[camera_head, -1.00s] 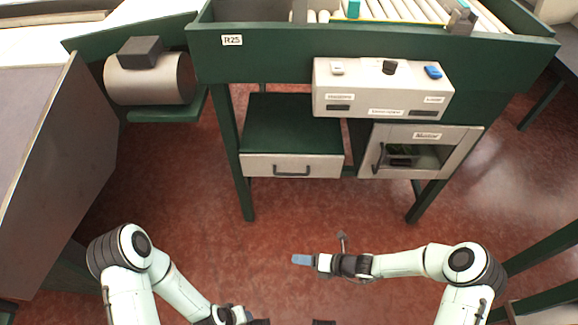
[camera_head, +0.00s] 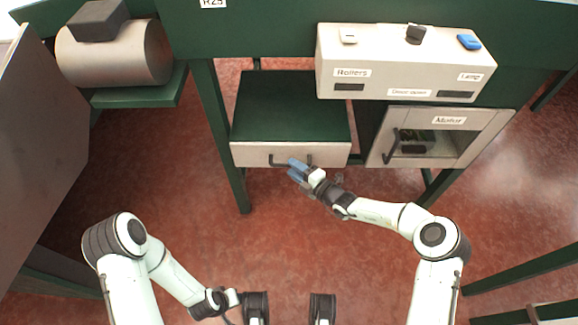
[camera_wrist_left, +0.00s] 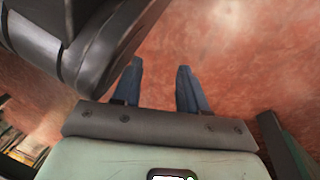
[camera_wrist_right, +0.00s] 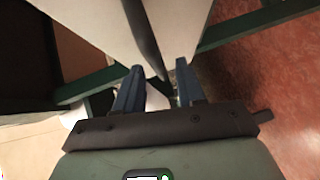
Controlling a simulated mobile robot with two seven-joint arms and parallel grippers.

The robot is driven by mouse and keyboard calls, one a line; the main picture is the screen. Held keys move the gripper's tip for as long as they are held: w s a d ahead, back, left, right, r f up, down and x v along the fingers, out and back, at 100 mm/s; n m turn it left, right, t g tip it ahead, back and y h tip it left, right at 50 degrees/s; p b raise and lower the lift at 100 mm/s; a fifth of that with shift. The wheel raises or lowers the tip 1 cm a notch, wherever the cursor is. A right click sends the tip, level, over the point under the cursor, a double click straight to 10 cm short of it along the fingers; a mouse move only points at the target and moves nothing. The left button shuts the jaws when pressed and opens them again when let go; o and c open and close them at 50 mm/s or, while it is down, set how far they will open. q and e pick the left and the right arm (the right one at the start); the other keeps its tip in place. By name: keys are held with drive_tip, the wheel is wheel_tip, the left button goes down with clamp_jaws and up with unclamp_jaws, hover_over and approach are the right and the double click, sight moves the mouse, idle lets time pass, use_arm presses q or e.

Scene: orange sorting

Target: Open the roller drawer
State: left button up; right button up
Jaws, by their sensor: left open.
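The drawer (camera_head: 250,156) has a pale front and a dark bar handle (camera_head: 275,164), and sits shut under the green bench at the middle. My right gripper (camera_head: 297,171) is at the right part of the handle. In the right wrist view its two blue fingers (camera_wrist_right: 158,80) are apart, and the dark handle bar (camera_wrist_right: 144,35) runs down toward the gap between them. I cannot tell whether they touch it. My left gripper is low in the head view, its fingers hidden there; in the left wrist view its blue fingers (camera_wrist_left: 160,80) are open and empty above the floor.
A control box (camera_head: 390,65) with a Rollers label is on the bench front. A Motor cabinet door (camera_head: 465,140) with its own handle is right of the drawer. A metal cylinder (camera_head: 115,55) is on the left. Red floor (camera_head: 300,240) in front is clear.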

use_arm(q)
drive_tip(key=shift+s+a+f+g+b, duration=0.15)
drive_tip(key=shift+s+f+g+b, duration=0.3)
drive_tip(key=shift+s+f, duration=0.65)
use_arm(e)
drive_tip(key=shift+x, duration=1.55)
use_arm(q)
drive_tip(key=shift+s+r, duration=0.1)
drive_tip(key=shift+r, duration=0.1)
use_arm(e)
drive_tip(key=shift+c, duration=0.3)
